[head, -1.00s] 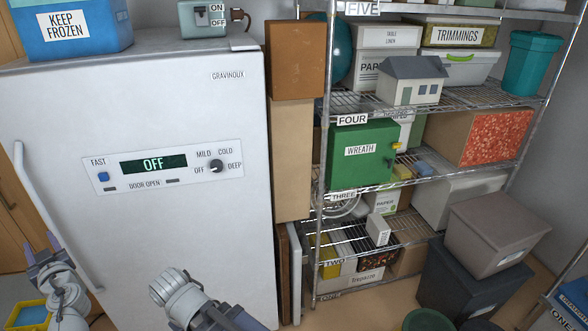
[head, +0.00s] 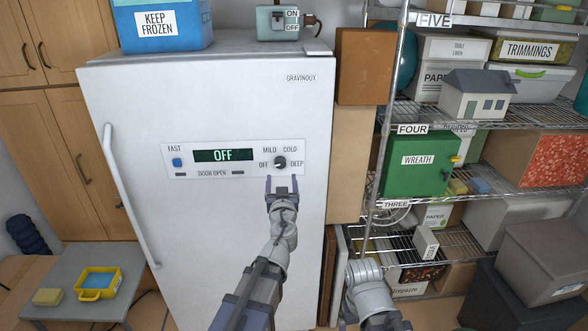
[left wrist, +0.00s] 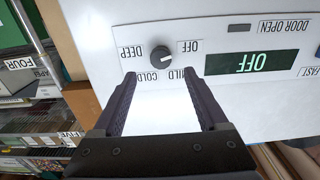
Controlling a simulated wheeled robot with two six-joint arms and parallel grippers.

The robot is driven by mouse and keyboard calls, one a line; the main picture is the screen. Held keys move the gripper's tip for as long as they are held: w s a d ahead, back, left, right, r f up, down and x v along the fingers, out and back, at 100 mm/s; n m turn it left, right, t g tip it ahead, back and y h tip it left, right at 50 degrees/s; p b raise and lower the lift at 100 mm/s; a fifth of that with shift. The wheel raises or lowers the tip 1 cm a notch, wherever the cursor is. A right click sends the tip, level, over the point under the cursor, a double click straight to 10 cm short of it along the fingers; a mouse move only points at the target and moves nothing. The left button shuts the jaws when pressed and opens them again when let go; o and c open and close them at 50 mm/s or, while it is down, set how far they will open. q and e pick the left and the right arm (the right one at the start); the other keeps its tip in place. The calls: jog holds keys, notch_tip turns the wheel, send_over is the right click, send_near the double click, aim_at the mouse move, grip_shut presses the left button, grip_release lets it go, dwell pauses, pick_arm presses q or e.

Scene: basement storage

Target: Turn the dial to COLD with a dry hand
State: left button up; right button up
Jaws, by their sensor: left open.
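The dial (head: 280,162) is a dark round knob on the white freezer's control panel (head: 215,174), ringed by OFF, MILD, COLD and DEEP. Its pale mark points toward OFF, and the display (head: 223,155) reads OFF. My left gripper (head: 282,181) is open and empty, just below the dial, its two fingers pointing up at it. In the left wrist view the panel appears upside down, with the dial (left wrist: 160,57) beyond the gap between the open fingertips (left wrist: 160,80), apart from them. My right gripper is not in view; only part of my right arm shows at the bottom.
A small grey table (head: 62,270) at lower left holds a yellow tub (head: 97,295) with blue inside and a yellow sponge-like block (head: 48,297). A KEEP FROZEN bin (head: 165,28) and a switch box (head: 284,23) sit on the freezer. Loaded shelves stand right.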

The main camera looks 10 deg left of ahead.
aim_at(280, 165)
pick_arm(q)
jog(key=x, duration=0.7)
jog(key=shift+w+a+f, duration=0.1)
jog(key=shift+w, duration=0.1)
jog(key=shift+c, duration=0.3)
grip_shut()
